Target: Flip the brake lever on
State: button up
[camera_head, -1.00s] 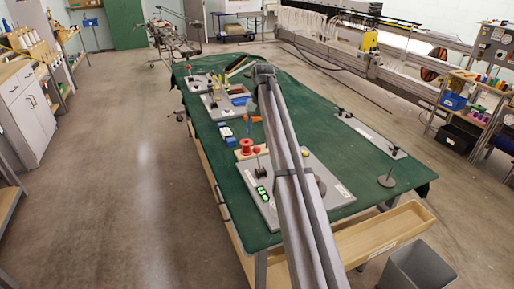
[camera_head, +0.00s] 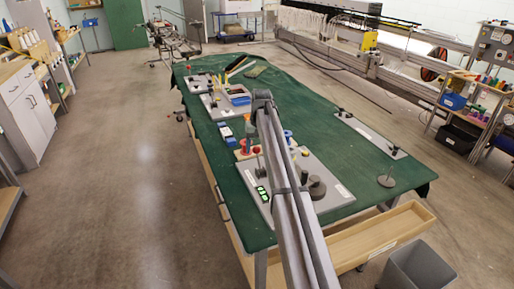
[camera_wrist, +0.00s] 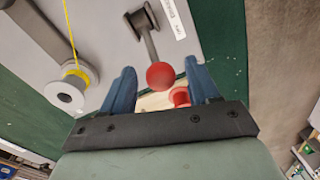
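The brake lever (camera_wrist: 151,40) shows in the wrist view as a grey arm ending in a red ball knob (camera_wrist: 161,76). It rises from a dark mount on a grey plate beside a white label. My gripper (camera_wrist: 161,66) has two blue fingers spread wide, one left and one right of the red knob. Gaps show between the knob and both fingers; I cannot tell their difference in height. In the head view my arm covers the gripper and part of the grey plate (camera_head: 327,197).
A pale spool (camera_wrist: 70,92) with yellow thread stands left of the fingers. A red spool (camera_wrist: 181,97) sits close to the right finger. A green display (camera_head: 262,194) and a dark round knob (camera_head: 317,188) are on the plate. The green table's (camera_head: 340,150) middle is mostly bare.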

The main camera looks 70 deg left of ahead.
grip_shut()
dwell(0.3)
dwell(0.3)
jog(key=shift+d+r+y, duration=0.15)
jog(key=shift+d+y, duration=0.45)
jog(key=shift+d, duration=0.15)
jog(key=shift+d+r+y, duration=0.15)
jog(key=shift+d+y, duration=0.45)
jog(key=shift+d, duration=0.1)
jog(key=shift+d+f+y, duration=0.35)
jog(key=shift+d+y, duration=0.75)
jog(key=shift+d, duration=0.2)
jog(key=shift+d+f+y, duration=0.3)
jog(key=shift+d+y, duration=0.8)
jog(key=shift+d, duration=0.2)
jog(key=shift+d+f+y, duration=0.35)
jog(key=shift+d+y, duration=0.75)
jog(key=shift+d, duration=0.3)
